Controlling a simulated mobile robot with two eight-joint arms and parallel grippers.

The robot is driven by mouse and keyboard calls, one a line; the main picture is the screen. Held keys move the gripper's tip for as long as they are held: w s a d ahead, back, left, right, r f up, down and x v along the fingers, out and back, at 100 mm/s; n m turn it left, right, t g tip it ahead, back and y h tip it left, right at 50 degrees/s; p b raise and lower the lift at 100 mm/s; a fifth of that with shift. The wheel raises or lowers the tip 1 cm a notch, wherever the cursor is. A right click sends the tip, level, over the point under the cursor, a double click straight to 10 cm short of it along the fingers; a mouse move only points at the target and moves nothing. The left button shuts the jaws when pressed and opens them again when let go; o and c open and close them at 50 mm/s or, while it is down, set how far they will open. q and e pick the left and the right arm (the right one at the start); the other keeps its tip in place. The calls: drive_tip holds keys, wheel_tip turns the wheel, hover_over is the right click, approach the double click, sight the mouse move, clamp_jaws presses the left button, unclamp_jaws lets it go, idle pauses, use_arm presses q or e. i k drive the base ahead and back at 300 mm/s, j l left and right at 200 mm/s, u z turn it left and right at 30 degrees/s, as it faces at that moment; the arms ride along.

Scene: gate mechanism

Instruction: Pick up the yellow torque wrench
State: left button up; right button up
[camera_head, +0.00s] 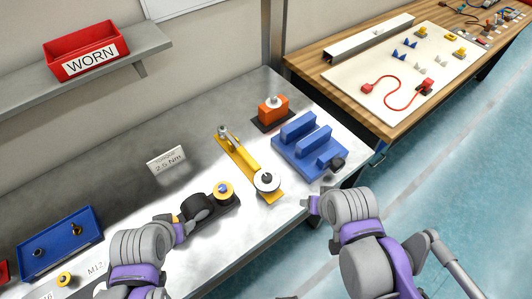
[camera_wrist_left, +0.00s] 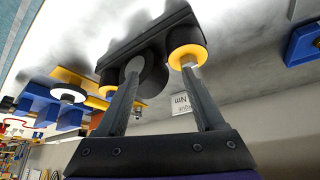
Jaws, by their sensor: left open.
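A black stand (camera_wrist_left: 150,35) holds two yellow round-headed tools and a black one between them; I cannot tell which yellow one is the torque wrench. One yellow tool (camera_wrist_left: 187,45) is at the right in the left wrist view; the other (camera_wrist_left: 108,82) is at the left and also shows in the head view (camera_head: 223,190). The black tool (camera_head: 195,207) is beside it. My left gripper (camera_wrist_left: 162,66) is open, its fingertips near the black and right yellow tools, nothing visibly gripped. My right gripper (camera_head: 312,205) is off the bench's front edge; its fingers are unclear.
A yellow plate (camera_head: 238,155) with a lever and white disc, a blue fixture (camera_head: 308,147) and an orange block (camera_head: 272,110) stand right of the stand. A small sign (camera_head: 166,160) stands behind. A blue tray (camera_head: 60,245) is at the left.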

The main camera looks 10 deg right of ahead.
sight(224, 134)
drive_tip(key=l+u, duration=0.2)
drive_tip(key=u, duration=0.25)
drive_tip(key=k+l+u, duration=0.15)
drive_tip(key=u, duration=0.35)
drive_tip(key=k+l+u, duration=0.1)
drive_tip(key=u, duration=0.35)
